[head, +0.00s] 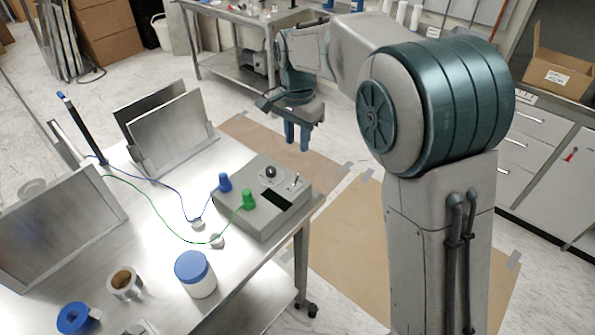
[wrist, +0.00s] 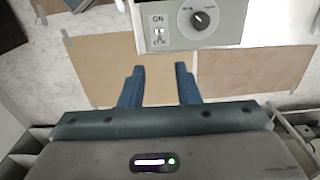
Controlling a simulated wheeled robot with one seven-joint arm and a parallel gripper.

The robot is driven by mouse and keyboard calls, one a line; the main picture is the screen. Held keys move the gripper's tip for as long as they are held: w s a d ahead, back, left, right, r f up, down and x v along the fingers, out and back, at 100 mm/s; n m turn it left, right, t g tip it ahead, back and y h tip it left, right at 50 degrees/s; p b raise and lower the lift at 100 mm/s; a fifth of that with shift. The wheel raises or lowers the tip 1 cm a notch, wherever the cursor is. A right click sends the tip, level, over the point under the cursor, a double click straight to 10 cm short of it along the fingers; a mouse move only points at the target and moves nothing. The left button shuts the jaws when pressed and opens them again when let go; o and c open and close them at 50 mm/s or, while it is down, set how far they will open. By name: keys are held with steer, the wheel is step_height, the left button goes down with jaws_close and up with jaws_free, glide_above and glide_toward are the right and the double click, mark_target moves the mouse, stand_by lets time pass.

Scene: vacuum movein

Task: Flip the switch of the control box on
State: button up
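The grey control box (head: 262,222) stands on the metal table at its right edge, with a blue and a green plug, a black knob and a small switch (head: 295,182) on top. In the wrist view the control box (wrist: 237,38) is at the top, with the switch (wrist: 159,33) between its ON and OFF labels. The lever seems to lie toward OFF, partly over that label. My gripper (head: 297,146) hangs beyond the box, above the floor, fingers down, touching nothing. In the wrist view my gripper (wrist: 160,68) has its two blue fingers apart and empty, just short of the box's edge.
The metal table (head: 150,215) also holds a white jar with blue lid (head: 196,275), tape rolls and tilted metal plates (head: 172,130). Blue and green wires run from the plugs across the table. Floor with brown sheets lies below my gripper; drawers (head: 530,130) stand at right.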

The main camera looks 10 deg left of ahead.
mark_target(298, 174)
step_height(298, 174, down, 12)
steer(key=shift+r+p, duration=0.1)
steer(key=shift+p, duration=0.4)
jaws_close()
